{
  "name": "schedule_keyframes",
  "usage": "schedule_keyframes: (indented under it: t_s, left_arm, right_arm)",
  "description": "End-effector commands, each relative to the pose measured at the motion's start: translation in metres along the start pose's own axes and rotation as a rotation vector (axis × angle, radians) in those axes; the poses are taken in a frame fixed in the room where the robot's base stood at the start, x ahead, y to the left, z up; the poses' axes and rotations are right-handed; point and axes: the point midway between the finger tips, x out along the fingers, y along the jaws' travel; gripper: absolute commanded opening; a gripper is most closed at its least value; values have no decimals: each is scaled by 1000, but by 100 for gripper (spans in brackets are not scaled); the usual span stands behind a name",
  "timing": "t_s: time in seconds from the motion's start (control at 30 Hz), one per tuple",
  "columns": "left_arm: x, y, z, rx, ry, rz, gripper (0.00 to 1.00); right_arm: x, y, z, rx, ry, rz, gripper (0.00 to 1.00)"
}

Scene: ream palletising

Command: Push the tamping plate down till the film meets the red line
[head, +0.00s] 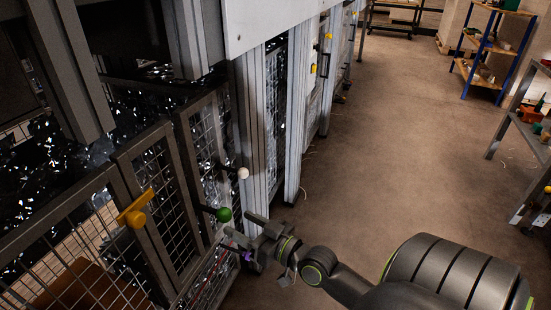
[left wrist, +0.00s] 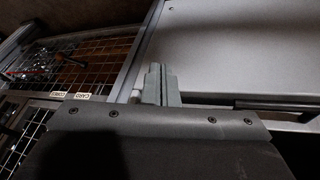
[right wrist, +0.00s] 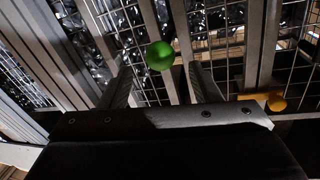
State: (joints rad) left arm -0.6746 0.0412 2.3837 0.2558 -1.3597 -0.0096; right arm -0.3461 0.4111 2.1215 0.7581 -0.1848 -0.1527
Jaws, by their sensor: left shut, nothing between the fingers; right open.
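My right gripper (head: 238,224) is open and empty in front of the mesh doors. A green ball knob (head: 224,214) is just beyond its fingertips. In the right wrist view the green knob (right wrist: 160,56) shows between the two spread fingers, nearer the left one; I cannot tell whether they touch. My left gripper (left wrist: 162,82) is shut and empty near a grey panel; the head view does not show it. A thin red streak (head: 208,279) shows behind the mesh at the lower middle. I cannot make out a tamping plate or the film's edge against a red line.
Mesh doors (head: 157,197) with dark, glinting material behind them fill the left. A white knob (head: 243,173) and a yellow handle (head: 137,212) stick out nearby. The brown floor (head: 390,130) is clear; a blue-framed shelf (head: 487,55) stands far right.

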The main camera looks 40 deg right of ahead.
Motion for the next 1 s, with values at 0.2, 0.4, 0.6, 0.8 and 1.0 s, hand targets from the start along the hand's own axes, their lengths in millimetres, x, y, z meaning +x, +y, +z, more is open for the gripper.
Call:
schedule_keyframes:
  t_s: [0.2, 0.4, 0.6, 0.8, 1.0]
  left_arm:
    - [-4, 3, -4, 5, 28, 11, 0]
    - [-7, 0, -32, 19, 168, -9, 0]
    - [-10, -2, -52, 27, 262, -23, 0]
    - [-10, -2, -57, 30, 286, -27, 0]
    - [-10, -2, -57, 30, 285, -26, 0]
  right_arm:
    - [-43, 0, 2, -2, -4, 0, 57]
    - [-73, 0, 2, -1, -4, 1, 57]
    - [-88, 0, 1, 0, -2, 0, 57]
    - [-92, 0, 0, 1, -1, 0, 57]
    - [-91, 0, 0, 1, 0, 0, 57]
